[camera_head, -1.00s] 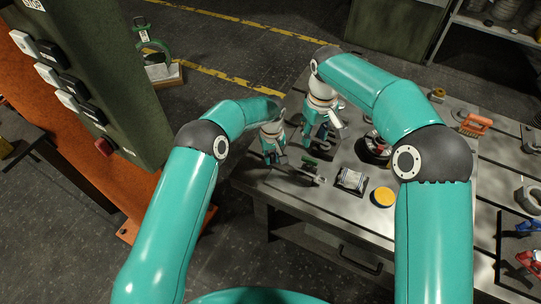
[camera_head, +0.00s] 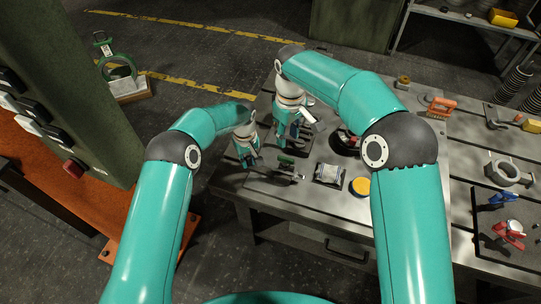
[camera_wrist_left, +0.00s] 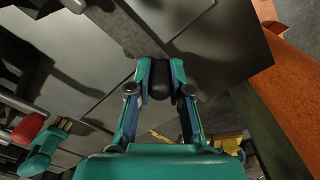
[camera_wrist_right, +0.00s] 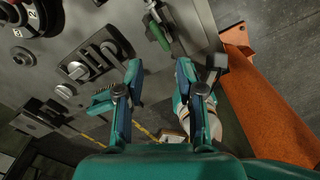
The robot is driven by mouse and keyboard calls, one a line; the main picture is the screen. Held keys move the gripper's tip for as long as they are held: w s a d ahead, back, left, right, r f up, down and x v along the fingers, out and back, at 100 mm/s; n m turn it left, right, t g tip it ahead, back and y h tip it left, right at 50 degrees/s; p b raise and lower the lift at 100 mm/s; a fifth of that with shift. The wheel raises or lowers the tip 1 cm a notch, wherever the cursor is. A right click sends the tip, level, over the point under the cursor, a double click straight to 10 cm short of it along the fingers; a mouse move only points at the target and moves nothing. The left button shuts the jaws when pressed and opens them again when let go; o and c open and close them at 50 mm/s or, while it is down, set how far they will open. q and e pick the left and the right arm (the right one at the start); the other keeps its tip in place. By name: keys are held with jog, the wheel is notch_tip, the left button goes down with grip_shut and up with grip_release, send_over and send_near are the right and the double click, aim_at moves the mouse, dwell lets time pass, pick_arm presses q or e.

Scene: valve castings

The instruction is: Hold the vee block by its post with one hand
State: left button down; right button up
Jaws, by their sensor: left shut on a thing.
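My left gripper (camera_head: 247,158) is over the left end of the table. In the left wrist view its fingers (camera_wrist_left: 160,85) are shut on a dark rounded post (camera_wrist_left: 160,78), which I take for the vee block's post. The vee block's body is mostly hidden by the fingers and arm, and I cannot make out its vee. My right gripper (camera_head: 285,142) is to the right of the left one. In the right wrist view its fingertips (camera_wrist_right: 160,80) are apart with nothing between them.
A green-handled tool (camera_head: 286,161) lies near the left gripper. A tray (camera_head: 484,238) with red and blue tools is at right.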

aim_at(286, 158)
notch_tip(286, 158, down, 10)
jog(key=n, duration=0.5)
jog(key=shift+r+n, duration=0.1)
jog(key=shift+n, duration=0.2)
dwell(0.3)
grip_shut()
